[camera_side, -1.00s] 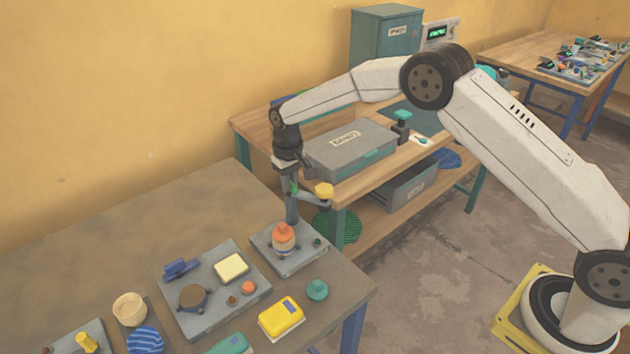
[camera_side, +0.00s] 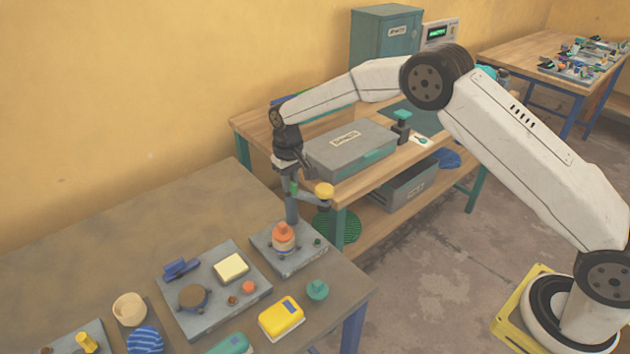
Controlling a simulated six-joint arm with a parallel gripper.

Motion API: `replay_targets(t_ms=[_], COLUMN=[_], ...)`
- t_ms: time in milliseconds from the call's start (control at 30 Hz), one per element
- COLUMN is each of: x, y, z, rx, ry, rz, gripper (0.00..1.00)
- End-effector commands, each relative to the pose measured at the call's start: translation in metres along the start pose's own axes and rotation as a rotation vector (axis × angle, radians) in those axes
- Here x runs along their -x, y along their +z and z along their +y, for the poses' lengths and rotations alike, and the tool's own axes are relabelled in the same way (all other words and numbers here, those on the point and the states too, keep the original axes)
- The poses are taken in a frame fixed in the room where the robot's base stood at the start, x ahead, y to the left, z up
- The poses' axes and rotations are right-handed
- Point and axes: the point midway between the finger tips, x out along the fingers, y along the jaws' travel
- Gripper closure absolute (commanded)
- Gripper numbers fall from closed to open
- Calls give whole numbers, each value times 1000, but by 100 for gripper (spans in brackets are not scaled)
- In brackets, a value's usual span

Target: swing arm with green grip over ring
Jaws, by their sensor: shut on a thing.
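The press stands on a grey base plate (camera_side: 310,258) at the table's right corner. Its upright grey post (camera_side: 292,210) carries a swing arm (camera_side: 309,197) that reaches right to a yellow knob (camera_side: 325,190). The green grip (camera_side: 293,187) shows as a small patch at the top of the post, between my fingers. My gripper (camera_side: 291,183) points down and is shut on it. An orange-topped piece (camera_side: 283,238) sits on the plate in front of the post, with dark supports at its foot. I cannot clearly make out the ring there. The yellow knob is right of and above this piece.
A second grey plate (camera_side: 205,323) with a brown disc and a cream block lies to the left. A wooden bench (camera_side: 375,175) with a grey case (camera_side: 350,148) stands close behind my gripper.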

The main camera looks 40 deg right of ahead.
Motion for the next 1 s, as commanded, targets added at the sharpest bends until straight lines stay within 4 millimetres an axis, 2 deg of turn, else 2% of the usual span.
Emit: replay_targets(t_ms=[367, 567, 1000], x=[1, 1, 1], y=[0, 0, 0], z=[-2, -2, -1], rx=[-19, -86, -422], ry=[-2, -1, -1], rz=[0, 0, -1], gripper=[100, 100, 100])
